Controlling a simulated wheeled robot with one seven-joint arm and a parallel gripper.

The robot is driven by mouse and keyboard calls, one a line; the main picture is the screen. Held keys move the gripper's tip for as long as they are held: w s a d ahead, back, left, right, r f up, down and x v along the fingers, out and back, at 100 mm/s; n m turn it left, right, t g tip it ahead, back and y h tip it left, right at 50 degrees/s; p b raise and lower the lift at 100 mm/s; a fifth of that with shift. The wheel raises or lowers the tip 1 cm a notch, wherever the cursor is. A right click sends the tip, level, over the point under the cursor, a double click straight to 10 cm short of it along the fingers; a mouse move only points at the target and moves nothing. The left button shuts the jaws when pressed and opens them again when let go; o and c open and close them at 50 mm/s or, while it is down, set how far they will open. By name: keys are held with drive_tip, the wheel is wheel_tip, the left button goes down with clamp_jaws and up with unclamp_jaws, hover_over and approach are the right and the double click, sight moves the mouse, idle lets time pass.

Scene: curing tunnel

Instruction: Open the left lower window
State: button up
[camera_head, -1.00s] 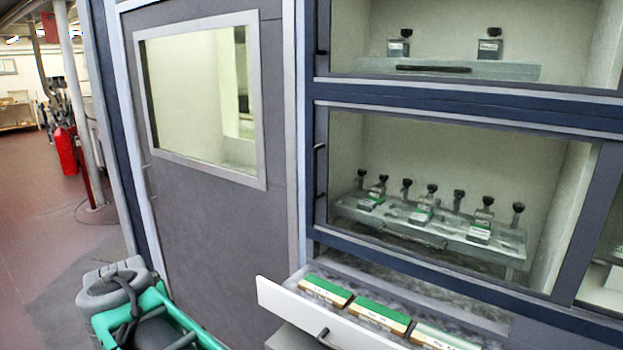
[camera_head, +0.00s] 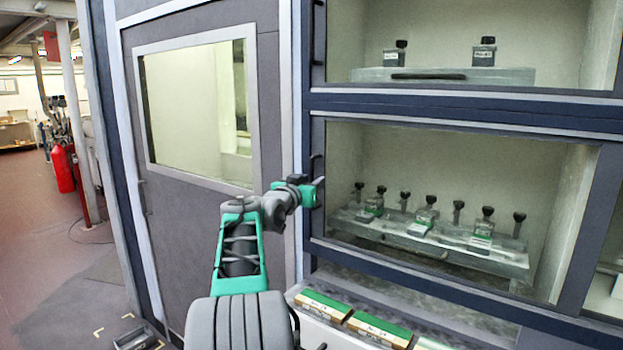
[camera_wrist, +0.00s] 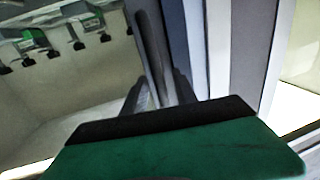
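The left lower window (camera_head: 455,165) is a dark-framed glass pane and looks closed. Its upright dark handle (camera_head: 317,167) is on the left side of the frame, and the handle also shows as a dark bar in the wrist view (camera_wrist: 149,45). My gripper (camera_head: 318,184) is at the handle, near its lower part. In the wrist view, the two dark fingers (camera_wrist: 157,90) are apart, with the bar between or just ahead of them. I cannot tell whether they touch it.
Behind the pane is a grey rack (camera_head: 440,243) with several black-capped bottles. Another window (camera_head: 460,45) is above. Below, a drawer with green-topped boxes (camera_head: 380,330) stands out. A grey door (camera_head: 195,230) is on the left, with open floor (camera_head: 40,230) beyond.

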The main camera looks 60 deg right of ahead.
drive_tip(key=shift+d, duration=0.1)
clamp_jaws()
idle(0.3)
idle(1.1)
